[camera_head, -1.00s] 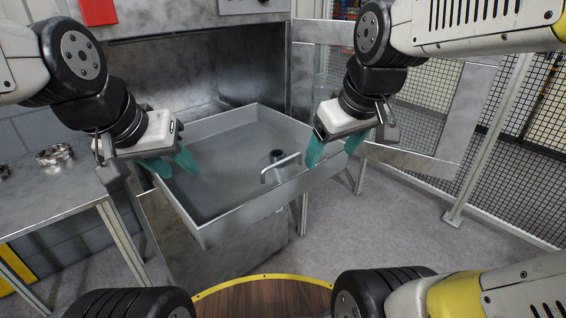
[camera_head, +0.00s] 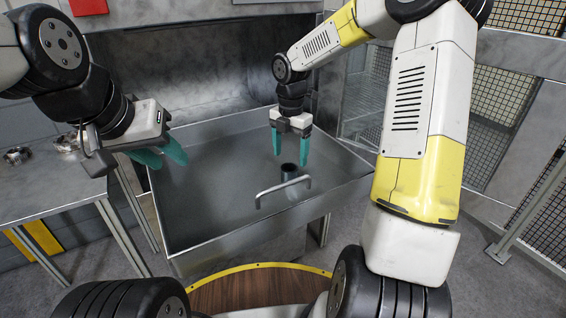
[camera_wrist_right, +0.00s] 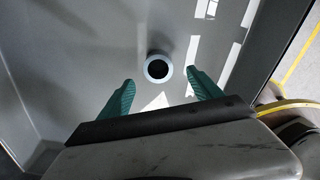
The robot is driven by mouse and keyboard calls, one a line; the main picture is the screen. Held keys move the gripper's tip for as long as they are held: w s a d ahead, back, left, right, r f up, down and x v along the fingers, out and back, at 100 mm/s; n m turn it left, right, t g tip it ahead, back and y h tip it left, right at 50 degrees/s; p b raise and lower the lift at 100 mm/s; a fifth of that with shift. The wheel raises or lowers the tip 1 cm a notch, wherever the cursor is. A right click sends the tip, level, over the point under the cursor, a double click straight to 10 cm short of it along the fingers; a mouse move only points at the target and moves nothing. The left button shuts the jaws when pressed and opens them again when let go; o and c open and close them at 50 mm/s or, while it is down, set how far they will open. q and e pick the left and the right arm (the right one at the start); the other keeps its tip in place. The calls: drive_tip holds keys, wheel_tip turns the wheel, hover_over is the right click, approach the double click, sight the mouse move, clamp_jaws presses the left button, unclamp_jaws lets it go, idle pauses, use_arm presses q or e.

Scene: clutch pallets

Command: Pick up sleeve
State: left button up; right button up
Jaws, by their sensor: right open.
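The sleeve (camera_head: 289,172) is a short dark cylinder standing upright in the grey metal tray (camera_head: 185,215), near its right front. In the right wrist view the sleeve (camera_wrist_right: 158,57) shows from above as a pale ring around a dark hole. My right gripper (camera_head: 290,152) is open and points down over the tray, close above and behind the sleeve in the head view. In its wrist view the sleeve lies roughly between and beyond the two teal fingertips. My left gripper (camera_head: 165,156) is open and empty over the tray's left side.
A bent metal handle (camera_head: 283,187) rises at the tray's front, close to the sleeve. A metal table (camera_head: 50,190) at the left holds metal parts (camera_head: 66,143). A mesh fence (camera_head: 500,90) stands at the right. Most of the tray floor is clear.

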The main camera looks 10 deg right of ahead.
sight(289, 169)
drive_tip(key=f, duration=0.6)
drive_tip(key=shift+w+f, duration=0.25)
drive_tip(key=shift+f, duration=0.1)
clamp_jaws()
